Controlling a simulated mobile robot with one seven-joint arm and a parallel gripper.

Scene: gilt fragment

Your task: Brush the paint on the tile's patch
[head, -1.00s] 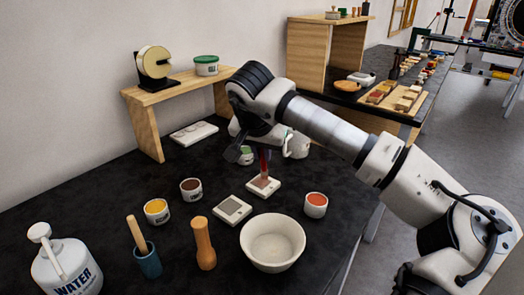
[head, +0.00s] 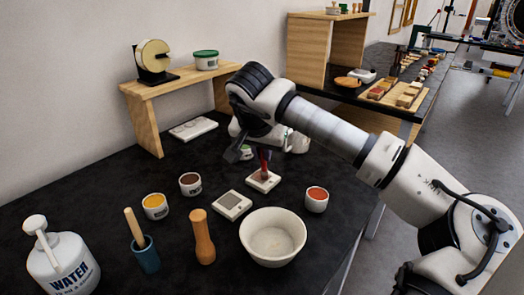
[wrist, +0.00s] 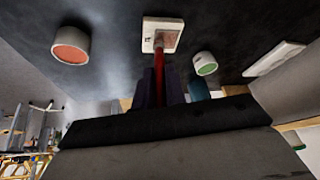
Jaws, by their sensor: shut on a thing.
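A small white tile (head: 256,186) lies on the black table under my gripper (head: 264,152). It shows at the top of the wrist view (wrist: 148,44), with a reddish-pink patch (wrist: 168,40) on its face. My gripper is shut on a brush with a red handle (wrist: 160,70). The brush (head: 265,168) points down, its tip at the tile's patch. The tip seems to touch the patch, but I cannot tell for certain. The bristles are hard to make out. A pot of orange-red paint (head: 316,199) stands right of the tile; it also shows in the wrist view (wrist: 71,46).
A second tile with a grey patch (head: 232,204) and a white bowl (head: 272,237) are nearer the front. Yellow (head: 155,206), brown (head: 190,184) and green (wrist: 205,64) pots stand around. A wooden pestle (head: 202,238), blue cup (head: 145,257) and water jug (head: 62,263) stand at front left.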

